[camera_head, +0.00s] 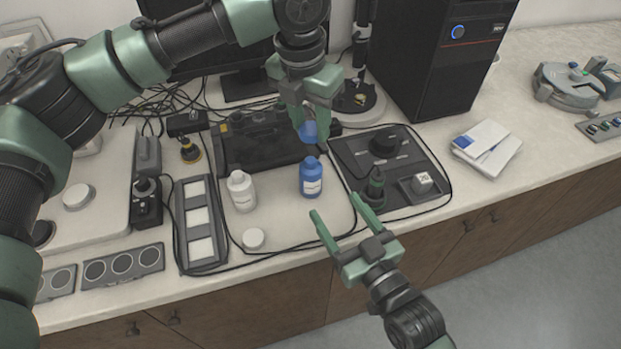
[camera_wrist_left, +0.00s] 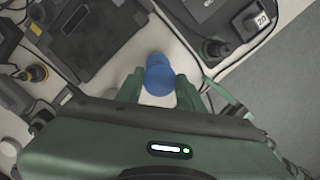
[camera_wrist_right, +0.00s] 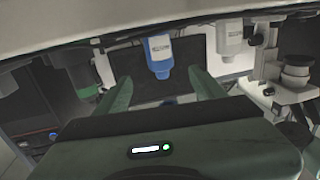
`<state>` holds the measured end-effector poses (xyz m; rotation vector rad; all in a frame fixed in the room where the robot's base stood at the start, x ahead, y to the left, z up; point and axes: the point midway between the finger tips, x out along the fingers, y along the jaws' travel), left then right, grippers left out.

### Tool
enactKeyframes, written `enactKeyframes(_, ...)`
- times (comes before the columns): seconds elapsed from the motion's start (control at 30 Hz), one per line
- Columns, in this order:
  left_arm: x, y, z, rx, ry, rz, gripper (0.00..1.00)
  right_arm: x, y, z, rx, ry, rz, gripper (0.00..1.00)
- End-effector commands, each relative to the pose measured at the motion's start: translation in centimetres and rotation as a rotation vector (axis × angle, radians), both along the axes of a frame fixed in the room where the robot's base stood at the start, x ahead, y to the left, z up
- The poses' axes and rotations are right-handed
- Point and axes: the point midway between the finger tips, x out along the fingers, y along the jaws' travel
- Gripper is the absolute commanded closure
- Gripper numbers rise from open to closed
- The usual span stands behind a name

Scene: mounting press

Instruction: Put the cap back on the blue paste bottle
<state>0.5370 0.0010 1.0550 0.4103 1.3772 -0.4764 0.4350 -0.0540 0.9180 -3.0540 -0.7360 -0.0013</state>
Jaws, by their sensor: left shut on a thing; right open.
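The blue paste bottle (camera_head: 312,180) stands upright on the pale mat in the head view. It also hangs upside down at top centre in the right wrist view (camera_wrist_right: 158,58). My left gripper (camera_head: 309,122) is shut on a blue cap (camera_head: 309,133), holding it above and slightly behind the bottle in the picture, apart from it.
A white bottle (camera_head: 241,191) stands left of the blue one, with a white cap (camera_head: 253,238) lying in front of it. A black control panel (camera_head: 390,160) is to the right. A dark tray-like device (camera_head: 255,148) lies behind. Cables cross the counter.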

Motion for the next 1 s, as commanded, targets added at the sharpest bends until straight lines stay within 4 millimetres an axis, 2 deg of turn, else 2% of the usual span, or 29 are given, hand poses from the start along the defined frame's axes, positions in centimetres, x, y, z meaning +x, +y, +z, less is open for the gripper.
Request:
enactKeyframes(0.53,0.0,0.0,0.0,0.000,0.000,0.001,0.99,8.4,4.3,0.1,0.000,-0.001,0.000,0.31)
enactKeyframes(0.7,0.0,0.0,0.0,0.000,0.000,0.001,0.99,9.7,5.0,0.1,0.000,-0.001,0.000,0.31)
enactKeyframes(1.0,0.0,0.0,0.0,0.000,0.000,0.001,0.99,10.0,5.2,0.0,0.000,0.001,0.001,0.31)
